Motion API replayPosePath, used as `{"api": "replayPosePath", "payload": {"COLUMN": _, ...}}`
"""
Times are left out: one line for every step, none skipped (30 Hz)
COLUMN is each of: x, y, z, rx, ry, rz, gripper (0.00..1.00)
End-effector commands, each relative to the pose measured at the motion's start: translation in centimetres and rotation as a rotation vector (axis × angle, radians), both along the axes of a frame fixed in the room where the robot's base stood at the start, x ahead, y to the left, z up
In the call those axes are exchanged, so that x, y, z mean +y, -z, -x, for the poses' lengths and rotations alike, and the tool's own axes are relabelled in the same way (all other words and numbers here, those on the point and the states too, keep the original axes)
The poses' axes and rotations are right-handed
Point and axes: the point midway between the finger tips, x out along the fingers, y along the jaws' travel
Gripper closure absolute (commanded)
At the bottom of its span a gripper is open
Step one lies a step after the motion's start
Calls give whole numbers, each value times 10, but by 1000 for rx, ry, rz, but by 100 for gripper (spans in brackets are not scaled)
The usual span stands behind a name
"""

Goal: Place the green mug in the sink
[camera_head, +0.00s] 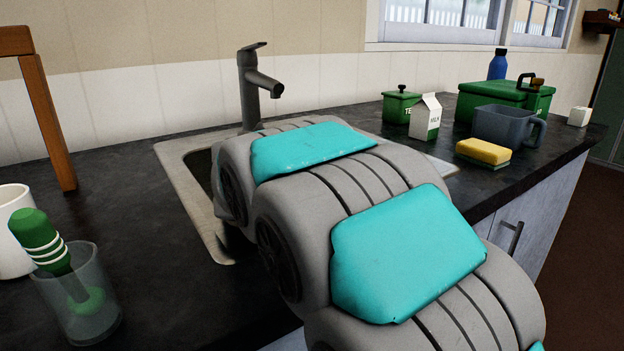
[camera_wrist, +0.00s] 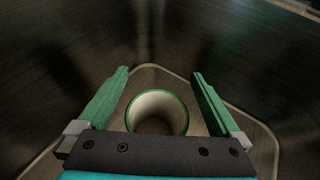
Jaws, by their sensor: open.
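The green mug (camera_wrist: 158,115) shows in the wrist view as a pale round interior with a thin green rim, seen from above. It is inside the sink (camera_wrist: 260,158), over the basin floor. My gripper (camera_wrist: 160,74) is open, with one green finger on each side of the mug and visible gaps between fingers and rim. Whether the mug's base rests on the floor is hard to tell. In the head view, the sink (camera_head: 178,165) is largely hidden by my arm, and neither the mug nor my gripper shows.
A grey faucet (camera_head: 250,85) stands behind the sink. At left are a glass (camera_head: 92,315) holding a green-handled brush (camera_head: 42,240) and a white cup (camera_head: 10,215). At right are a milk carton (camera_head: 426,118), sponge (camera_head: 484,152), grey container (camera_head: 497,125) and green boxes (camera_head: 490,98).

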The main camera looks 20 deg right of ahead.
Motion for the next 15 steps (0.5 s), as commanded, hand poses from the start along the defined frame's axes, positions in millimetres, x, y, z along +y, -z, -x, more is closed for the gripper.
{"api": "replayPosePath", "payload": {"x": 1, "y": -5, "z": 0, "rx": -2, "ry": -2, "rz": -2, "gripper": 0}}
{"api": "replayPosePath", "payload": {"x": 1, "y": -8, "z": 0, "rx": -3, "ry": -3, "rz": -3, "gripper": 0}}
{"api": "replayPosePath", "payload": {"x": 6, "y": -12, "z": 3, "rx": -4, "ry": -5, "rz": -2, "gripper": 0}}
{"api": "replayPosePath", "payload": {"x": 11, "y": -14, "z": 7, "rx": -5, "ry": -6, "rz": 0, "gripper": 0}}
{"api": "replayPosePath", "payload": {"x": 15, "y": -17, "z": 11, "rx": -6, "ry": -7, "rz": -1, "gripper": 0}}
{"api": "replayPosePath", "payload": {"x": 21, "y": -20, "z": 17, "rx": -5, "ry": -7, "rz": -1, "gripper": 0}}
{"api": "replayPosePath", "payload": {"x": 26, "y": -22, "z": 21, "rx": -5, "ry": -6, "rz": -2, "gripper": 0}}
{"api": "replayPosePath", "payload": {"x": 31, "y": -25, "z": 25, "rx": -5, "ry": -6, "rz": 0, "gripper": 0}}
{"api": "replayPosePath", "payload": {"x": 36, "y": -28, "z": 31, "rx": -3, "ry": -4, "rz": 0, "gripper": 0}}
{"api": "replayPosePath", "payload": {"x": 41, "y": -31, "z": 35, "rx": -4, "ry": -6, "rz": 1, "gripper": 0}}
{"api": "replayPosePath", "payload": {"x": 46, "y": -33, "z": 39, "rx": -3, "ry": -6, "rz": 0, "gripper": 0}}
{"api": "replayPosePath", "payload": {"x": 52, "y": -36, "z": 44, "rx": -4, "ry": -7, "rz": 0, "gripper": 0}}
{"api": "replayPosePath", "payload": {"x": 56, "y": -39, "z": 48, "rx": -5, "ry": -7, "rz": -1, "gripper": 0}}
{"api": "replayPosePath", "payload": {"x": 60, "y": -41, "z": 52, "rx": -5, "ry": -6, "rz": -2, "gripper": 0}}
{"api": "replayPosePath", "payload": {"x": 64, "y": -44, "z": 56, "rx": -4, "ry": -5, "rz": -1, "gripper": 0}}
